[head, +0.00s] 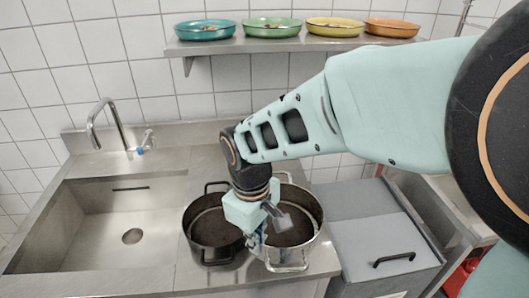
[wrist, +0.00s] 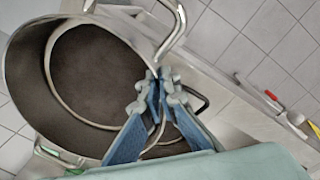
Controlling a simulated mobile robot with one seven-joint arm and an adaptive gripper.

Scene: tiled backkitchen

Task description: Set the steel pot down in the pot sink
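The steel pot (head: 311,232) is at the right end of the counter, to the right of the sink. It has two loop handles and a dark interior, and it fills much of the wrist view (wrist: 55,42). My gripper (head: 257,246) is at the pot's left rim. In the wrist view its blue fingertips (wrist: 158,76) come together on the rim, one on each side. I cannot tell whether the pot's base touches the counter. The pot sink (head: 95,225) is an empty steel basin with a drain, at the left.
A black pot (head: 208,243) stands close beside the steel pot, between it and the sink. A tap (head: 110,120) rises behind the sink. A grey lidded bin (head: 375,235) is at the right. Coloured bowls stand on a wall shelf (head: 290,43).

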